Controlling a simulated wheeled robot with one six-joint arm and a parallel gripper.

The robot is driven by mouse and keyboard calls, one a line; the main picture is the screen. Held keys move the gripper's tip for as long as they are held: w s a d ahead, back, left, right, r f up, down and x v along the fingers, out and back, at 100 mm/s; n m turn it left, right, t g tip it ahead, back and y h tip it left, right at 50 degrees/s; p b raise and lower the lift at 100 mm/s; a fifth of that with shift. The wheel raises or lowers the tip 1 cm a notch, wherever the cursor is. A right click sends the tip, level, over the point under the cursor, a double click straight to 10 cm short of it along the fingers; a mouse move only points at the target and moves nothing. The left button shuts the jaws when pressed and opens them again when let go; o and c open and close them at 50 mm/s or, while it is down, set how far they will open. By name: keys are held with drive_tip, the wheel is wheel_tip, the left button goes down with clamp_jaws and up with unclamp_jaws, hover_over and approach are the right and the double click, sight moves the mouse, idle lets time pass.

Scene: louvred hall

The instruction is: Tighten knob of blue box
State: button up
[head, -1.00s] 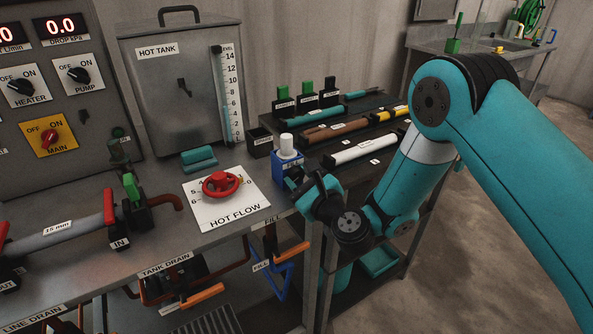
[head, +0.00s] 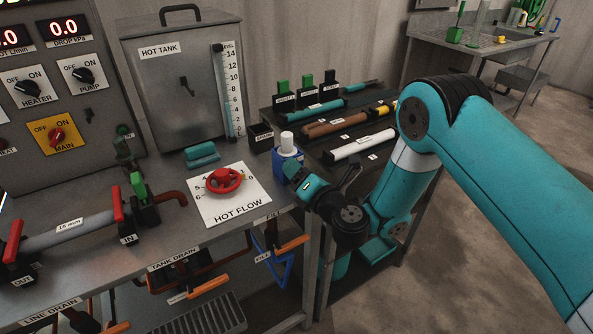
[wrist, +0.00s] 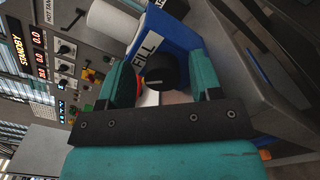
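The blue box (head: 289,158) stands at the right end of the steel bench with a white cylinder (head: 287,141) on top. In the wrist view the blue box (wrist: 179,36) fills the upper middle, with a white FILL label and a round black knob (wrist: 161,72) on its face. The knob has a pale pointer line. My gripper (wrist: 160,76) is open, with one teal finger on each side of the knob and visible gaps between. I cannot tell how deep the fingertips reach. In the head view my gripper (head: 307,186) is just in front of the box and hides its lower face.
A red HOT FLOW valve wheel (head: 224,180) on a white plate lies left of the box. A small black holder (head: 261,137) stands behind it. The hot tank (head: 183,90) is at the back. A rack with coloured tubes (head: 335,127) is to the right.

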drive_tip(key=shift+o, duration=0.7)
drive_tip(key=shift+f, duration=0.1)
drive_tip(key=shift+s+f, duration=0.1)
drive_tip(key=shift+f, duration=0.05)
drive_tip(key=shift+s+d+f+b, duration=0.15)
drive_tip(key=shift+s+b, duration=0.15)
drive_tip(key=shift+b, duration=1.05)
